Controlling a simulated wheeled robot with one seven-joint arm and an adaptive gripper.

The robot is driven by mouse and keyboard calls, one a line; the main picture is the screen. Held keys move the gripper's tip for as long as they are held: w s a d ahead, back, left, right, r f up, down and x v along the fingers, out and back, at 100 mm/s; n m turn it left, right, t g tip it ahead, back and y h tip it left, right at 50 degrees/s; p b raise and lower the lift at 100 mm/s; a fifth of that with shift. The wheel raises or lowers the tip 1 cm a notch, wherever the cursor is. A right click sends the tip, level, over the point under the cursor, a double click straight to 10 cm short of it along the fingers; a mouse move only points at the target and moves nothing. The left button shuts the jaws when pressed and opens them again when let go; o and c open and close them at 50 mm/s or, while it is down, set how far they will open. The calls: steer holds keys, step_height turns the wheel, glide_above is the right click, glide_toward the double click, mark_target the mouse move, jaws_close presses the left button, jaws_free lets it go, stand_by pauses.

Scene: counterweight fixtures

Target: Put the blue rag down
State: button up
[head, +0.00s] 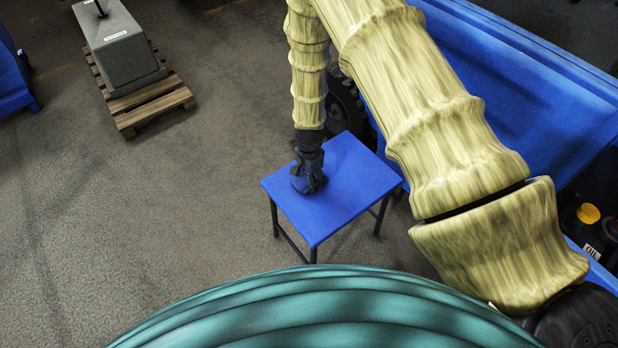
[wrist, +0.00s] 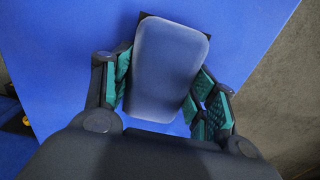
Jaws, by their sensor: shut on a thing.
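My gripper (head: 308,180) is low over the small blue table (head: 345,165) in the head view. In the wrist view my gripper (wrist: 160,90) has its green-padded fingers on both sides of the blue rag (wrist: 168,65), a dull blue rounded block shape, and is shut on it. The blue table top (wrist: 60,60) lies behind the rag. In the head view the rag is mostly hidden by the gripper. I cannot tell whether the rag touches the table top.
A grey counterweight block (head: 120,45) sits on a wooden pallet (head: 152,104) at the upper left. A large blue body (head: 530,90) stands to the right, with a dark container with a yellow cap (head: 588,213) beside it. The table top around the gripper looks clear.

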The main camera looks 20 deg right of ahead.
steer(key=shift+s+f, duration=0.1)
steer(key=shift+f, duration=0.3)
steer(key=o, duration=1)
steer(key=shift+o, duration=1.2)
steer(key=shift+f, duration=0.15)
step_height(320, 180, up, 13)
steer(key=shift+p, duration=0.3)
